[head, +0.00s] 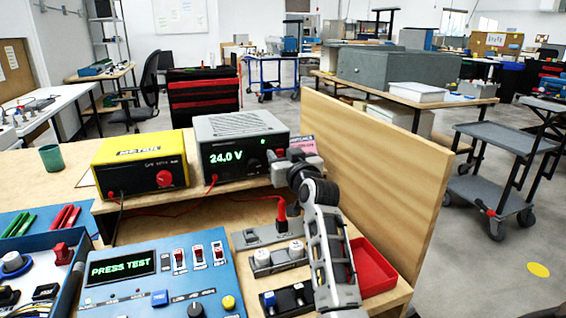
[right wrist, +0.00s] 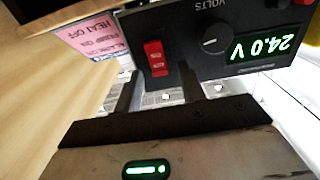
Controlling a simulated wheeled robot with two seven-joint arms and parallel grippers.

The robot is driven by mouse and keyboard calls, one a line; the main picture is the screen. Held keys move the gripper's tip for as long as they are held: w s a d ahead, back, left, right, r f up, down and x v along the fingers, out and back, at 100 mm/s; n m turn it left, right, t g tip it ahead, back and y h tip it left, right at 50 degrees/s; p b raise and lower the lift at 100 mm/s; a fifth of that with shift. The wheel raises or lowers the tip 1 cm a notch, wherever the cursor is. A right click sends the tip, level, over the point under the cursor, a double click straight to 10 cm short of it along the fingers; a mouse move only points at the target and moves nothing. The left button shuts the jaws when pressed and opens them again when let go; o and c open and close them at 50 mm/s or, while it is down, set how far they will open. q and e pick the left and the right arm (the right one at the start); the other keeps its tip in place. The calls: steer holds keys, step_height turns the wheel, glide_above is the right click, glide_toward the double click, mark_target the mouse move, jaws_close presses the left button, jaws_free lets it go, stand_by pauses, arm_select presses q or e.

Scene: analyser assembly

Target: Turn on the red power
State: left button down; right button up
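The grey power supply (head: 241,146) stands on the wooden shelf in the head view, its green display (head: 226,156) lit with 24.0 V. In the right wrist view its dark front (right wrist: 215,55) appears upside down, with a red rocker switch (right wrist: 156,58) beside a dark knob (right wrist: 211,45). My right gripper (head: 279,155) is at the right end of that front and hides the switch in the head view. In the right wrist view its two dark fingers (right wrist: 157,78) are apart, with the switch between and beyond them. I cannot tell whether they touch it. My left gripper is not in view.
A yellow unit (head: 139,162) with a red knob stands left of the supply. A wooden side panel (head: 378,165) rises close to the right of my arm. Below are a blue PRESS TEST panel (head: 185,264), a red tray (head: 371,268) and red cables. A pink label (right wrist: 90,37) is beside the supply.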

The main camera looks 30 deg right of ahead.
jaws_close()
steer(key=f+t+b, duration=0.1)
steer(key=b, duration=0.3)
steer(key=shift+t, duration=0.3)
steer(key=shift+s+r+t+h+b, duration=0.1)
steer(key=shift+t+h+b, duration=0.2)
steer(key=shift+t+b, duration=0.15)
steer(key=shift+r, duration=0.15)
jaws_free()
